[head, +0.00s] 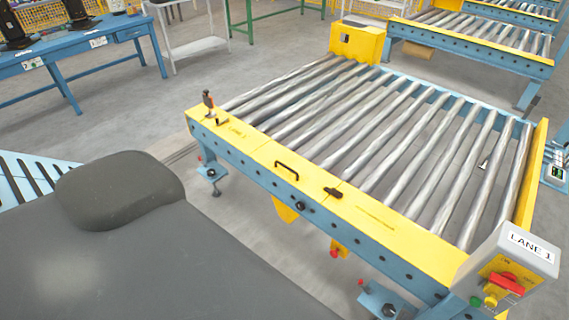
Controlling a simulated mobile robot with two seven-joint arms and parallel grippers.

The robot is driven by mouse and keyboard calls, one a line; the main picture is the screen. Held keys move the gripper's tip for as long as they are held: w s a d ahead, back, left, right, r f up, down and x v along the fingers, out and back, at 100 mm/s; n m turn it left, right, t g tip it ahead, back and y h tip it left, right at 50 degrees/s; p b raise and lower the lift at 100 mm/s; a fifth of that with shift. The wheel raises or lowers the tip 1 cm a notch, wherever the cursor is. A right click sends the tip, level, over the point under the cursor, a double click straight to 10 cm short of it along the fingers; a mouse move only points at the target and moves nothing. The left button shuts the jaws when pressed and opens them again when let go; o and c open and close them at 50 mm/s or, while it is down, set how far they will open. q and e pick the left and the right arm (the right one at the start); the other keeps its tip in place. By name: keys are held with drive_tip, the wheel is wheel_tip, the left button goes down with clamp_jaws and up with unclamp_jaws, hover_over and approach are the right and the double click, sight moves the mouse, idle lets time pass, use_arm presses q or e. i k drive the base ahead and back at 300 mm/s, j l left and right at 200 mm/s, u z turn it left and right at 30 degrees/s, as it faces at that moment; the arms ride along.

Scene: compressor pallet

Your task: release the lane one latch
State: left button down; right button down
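The lane one roller conveyor (300,190) stands in the middle of the head view, with a yellow top plate along its near side. A small upright lever with a dark grip and a reddish part (208,101) stands at the plate's left end, by the "LANE 1" lettering. A black bar handle (287,170) and a small black latch-like knob (333,193) sit further right on the plate. I cannot tell for certain which fitting is the latch. Neither of my grippers is in view.
A grey control box (507,265) labelled LANE 1, with red and green buttons, stands at the near right corner. The rollers are empty. A blue workbench (85,50) is at the back left, and another roller conveyor (470,45) at the back right. Open floor lies between.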

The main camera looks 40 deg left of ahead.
sight(333, 192)
drive_tip(key=u, duration=0.75)
drive_tip(key=i+j, duration=0.1)
drive_tip(key=j, duration=0.3)
drive_tip(key=i+j, duration=0.1)
drive_tip(key=j, duration=0.25)
drive_tip(key=i+j+u, duration=0.1)
drive_tip(key=j, duration=0.3)
drive_tip(key=i+j, duration=0.15)
drive_tip(key=j, duration=0.2)
drive_tip(key=i+j, duration=0.15)
drive_tip(key=j, duration=0.25)
drive_tip(key=k+u, duration=0.05)
